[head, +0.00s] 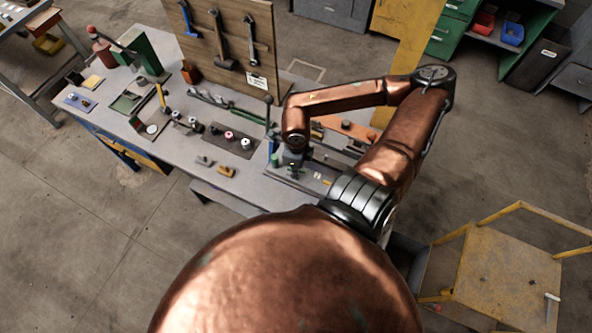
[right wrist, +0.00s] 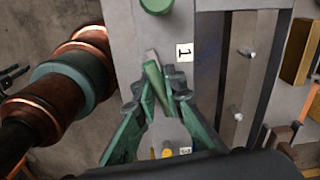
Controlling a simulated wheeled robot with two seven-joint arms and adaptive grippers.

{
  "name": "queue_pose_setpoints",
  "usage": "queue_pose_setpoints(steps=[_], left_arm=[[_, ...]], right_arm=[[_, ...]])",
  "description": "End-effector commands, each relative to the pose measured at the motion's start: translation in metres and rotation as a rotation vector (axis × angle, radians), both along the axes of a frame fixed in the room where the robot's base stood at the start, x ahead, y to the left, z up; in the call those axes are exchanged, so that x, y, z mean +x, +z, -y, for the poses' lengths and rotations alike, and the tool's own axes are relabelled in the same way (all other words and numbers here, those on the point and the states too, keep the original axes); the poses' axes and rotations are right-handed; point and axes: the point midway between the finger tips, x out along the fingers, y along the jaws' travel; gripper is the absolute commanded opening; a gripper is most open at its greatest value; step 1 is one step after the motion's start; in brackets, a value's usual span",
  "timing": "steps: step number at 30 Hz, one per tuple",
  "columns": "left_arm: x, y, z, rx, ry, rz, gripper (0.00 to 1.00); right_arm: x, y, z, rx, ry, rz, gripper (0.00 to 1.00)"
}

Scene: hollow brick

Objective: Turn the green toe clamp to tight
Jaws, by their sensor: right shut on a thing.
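The green toe clamp (right wrist: 154,82) shows in the right wrist view as a narrow green bar with a grey tip, lying slightly slanted on a grey surface. My right gripper (right wrist: 157,92) is shut on it, with one greenish finger on each side. In the head view my right gripper (head: 292,164) is low over the front right part of the workbench, below the copper arm. The clamp is too small and covered there to make out clearly. My left gripper is not in view.
A label marked 1 (right wrist: 184,52) is beside the clamp, and a round green knob (right wrist: 157,4) is beyond it. The grey workbench (head: 225,188) holds several tools and small parts. A tool board (head: 235,65) stands at its back. A yellow frame (head: 505,270) stands at the lower right.

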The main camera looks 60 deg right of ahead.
Motion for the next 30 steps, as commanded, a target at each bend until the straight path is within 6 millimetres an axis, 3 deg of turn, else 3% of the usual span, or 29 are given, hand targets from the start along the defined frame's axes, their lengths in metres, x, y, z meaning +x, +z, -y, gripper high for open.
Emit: queue_pose_setpoints(steps=[17, 18, 30], left_arm=[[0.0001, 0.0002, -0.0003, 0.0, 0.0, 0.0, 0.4], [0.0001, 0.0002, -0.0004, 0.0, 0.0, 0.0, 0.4], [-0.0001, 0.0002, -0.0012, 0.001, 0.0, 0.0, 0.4]], right_arm=[[-0.0005, 0.0008, -0.0022, 0.005, 0.001, -0.001, 0.0], [-0.0004, 0.0008, -0.0022, 0.005, 0.001, -0.001, 0.12], [-0.0002, 0.0003, -0.0008, 0.002, 0.0, -0.001, 0.39]])
